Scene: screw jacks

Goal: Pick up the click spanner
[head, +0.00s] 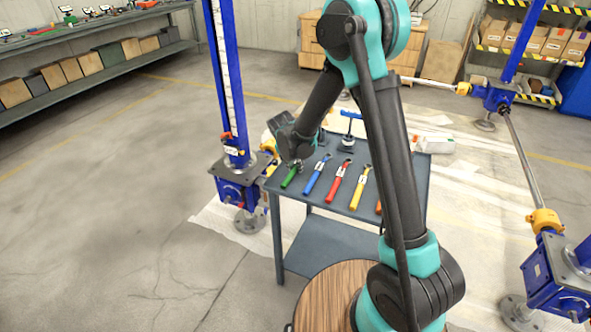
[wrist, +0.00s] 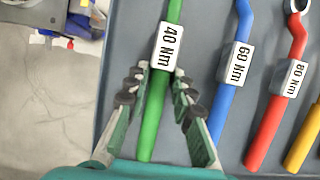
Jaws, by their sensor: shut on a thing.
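Several click spanners with coloured handles lie in a row on the grey table (head: 325,200). The green one (head: 289,178), labelled 40 Nm, is at the left end; in the wrist view its handle (wrist: 152,125) runs between my fingers. My gripper (wrist: 159,78) is shut on this green spanner, just below its white label. In the head view my gripper (head: 297,164) is low over the table's left part, covering the spanner's head. The blue spanner (wrist: 226,100) is labelled 60 Nm and the red one (wrist: 265,130) 80 Nm. I cannot tell whether the green spanner is lifted.
A yellow spanner (head: 359,188) and an orange one (head: 378,208) lie further right. A blue T-handled tool (head: 349,128) stands at the table's back. A blue screw jack (head: 237,185) stands close by the table's left side. Open floor (head: 110,230) lies left.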

